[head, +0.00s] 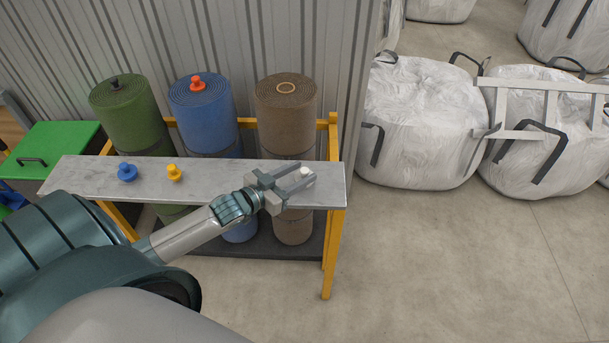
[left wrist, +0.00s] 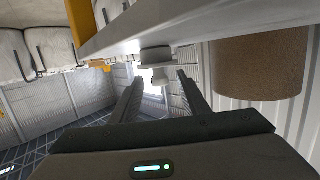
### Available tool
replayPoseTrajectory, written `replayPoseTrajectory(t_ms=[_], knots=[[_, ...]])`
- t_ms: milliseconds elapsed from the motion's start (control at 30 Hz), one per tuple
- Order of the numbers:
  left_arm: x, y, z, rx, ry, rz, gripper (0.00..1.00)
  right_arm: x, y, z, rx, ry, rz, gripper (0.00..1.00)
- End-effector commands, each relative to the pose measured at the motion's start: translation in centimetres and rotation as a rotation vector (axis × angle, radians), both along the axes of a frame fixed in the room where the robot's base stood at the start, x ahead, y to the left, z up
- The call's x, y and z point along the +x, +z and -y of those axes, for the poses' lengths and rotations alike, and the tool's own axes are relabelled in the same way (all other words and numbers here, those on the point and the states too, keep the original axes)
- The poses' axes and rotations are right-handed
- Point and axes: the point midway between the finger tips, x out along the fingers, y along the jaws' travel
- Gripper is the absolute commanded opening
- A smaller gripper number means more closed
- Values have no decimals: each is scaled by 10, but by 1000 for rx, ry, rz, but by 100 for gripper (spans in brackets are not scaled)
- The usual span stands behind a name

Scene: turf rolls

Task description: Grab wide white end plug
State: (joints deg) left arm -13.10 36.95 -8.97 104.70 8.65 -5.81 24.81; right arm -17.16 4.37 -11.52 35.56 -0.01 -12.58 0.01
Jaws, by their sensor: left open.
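The white end plug (head: 306,172) stands on the grey shelf (head: 90,175) near its right end. In the left wrist view the fingers (left wrist: 160,80) lie either side of the plug's knob, with gaps visible. I cannot tell how deep the plug sits between them. My right gripper is not in view.
A blue plug (head: 127,172) and a yellow plug (head: 174,172) stand further left on the shelf. Behind it stand green (head: 128,115), blue (head: 203,113) and brown (head: 287,118) rolls in a yellow frame (head: 331,240). White bulk bags (head: 415,125) stand at right.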

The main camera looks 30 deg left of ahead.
Motion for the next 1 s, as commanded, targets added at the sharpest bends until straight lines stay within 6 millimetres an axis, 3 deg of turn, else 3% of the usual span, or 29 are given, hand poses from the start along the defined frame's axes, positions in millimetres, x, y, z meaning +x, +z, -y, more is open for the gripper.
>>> replayPoseTrajectory(t_ms=[200, 733, 900, 1000], knots=[[18, -3, 4, 0, 0, 0, 42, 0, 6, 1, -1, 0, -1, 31], [19, -5, 5, 0, -1, 0, 42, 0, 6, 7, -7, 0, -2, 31], [19, -5, 5, 0, -1, 0, 1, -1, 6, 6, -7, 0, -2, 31], [19, -4, 5, 0, -1, 0, 0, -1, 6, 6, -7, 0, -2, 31]])
